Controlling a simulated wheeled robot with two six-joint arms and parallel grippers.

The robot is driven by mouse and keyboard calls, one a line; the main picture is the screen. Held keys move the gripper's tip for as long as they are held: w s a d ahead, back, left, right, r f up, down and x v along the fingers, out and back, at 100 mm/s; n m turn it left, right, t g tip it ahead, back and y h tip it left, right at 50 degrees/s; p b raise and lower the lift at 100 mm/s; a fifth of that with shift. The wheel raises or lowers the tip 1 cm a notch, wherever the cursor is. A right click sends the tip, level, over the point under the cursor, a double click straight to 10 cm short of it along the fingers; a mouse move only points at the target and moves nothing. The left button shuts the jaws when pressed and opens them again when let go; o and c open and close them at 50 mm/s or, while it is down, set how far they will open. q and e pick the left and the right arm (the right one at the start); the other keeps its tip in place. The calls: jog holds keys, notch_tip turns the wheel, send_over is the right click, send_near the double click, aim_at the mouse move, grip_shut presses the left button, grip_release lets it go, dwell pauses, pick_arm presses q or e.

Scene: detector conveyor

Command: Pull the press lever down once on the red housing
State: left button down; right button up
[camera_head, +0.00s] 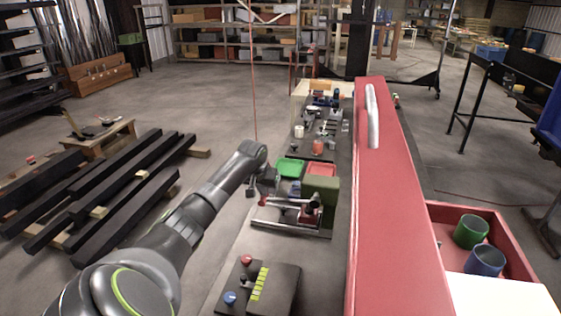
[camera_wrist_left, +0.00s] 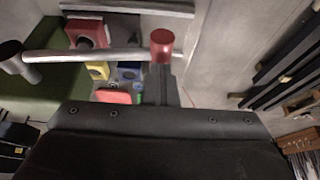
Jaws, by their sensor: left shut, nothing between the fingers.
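The press lever (camera_wrist_left: 95,56) is a pale bar with a red knob (camera_wrist_left: 162,45) at its end. In the wrist view it runs nearly level across the picture from a grey pivot at the left. It also shows in the head view, with the knob (camera_head: 264,201) on its left end beside the green press body (camera_head: 321,188). The red housing (camera_wrist_left: 87,32) sits beyond the bar, in the press area. My left gripper (camera_head: 252,191) is shut and empty, its fingertips close to the knob; whether they touch it I cannot tell. My right gripper is out of view.
A green tray (camera_head: 290,167) and a red tray (camera_head: 321,169) stand behind the press. A yellow block (camera_wrist_left: 97,70) and a blue block (camera_wrist_left: 128,70) show near the lever. A dark button box (camera_head: 258,288) is in front. A long red panel (camera_head: 384,220) rises to the right.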

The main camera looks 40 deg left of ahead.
pick_arm(q)
jog(key=shift+s+d+f, duration=0.1)
jog(key=shift+s+f, duration=0.05)
jog(key=shift+f, duration=0.7)
dwell(1.4)
notch_tip(320, 180, up, 2)
jog(key=p, duration=0.2)
jog(key=shift+r+p, duration=0.25)
jog(key=shift+p, duration=0.1)
jog(key=shift+r, duration=1.15)
jog(key=w+d+r, duration=0.1)
jog(key=d+r, duration=0.1)
jog(key=r, duration=0.6)
jog(key=w+d+r, duration=0.2)
jog(key=d+r, duration=0.1)
jog(key=r, duration=0.5)
jog(key=shift+r, duration=0.3)
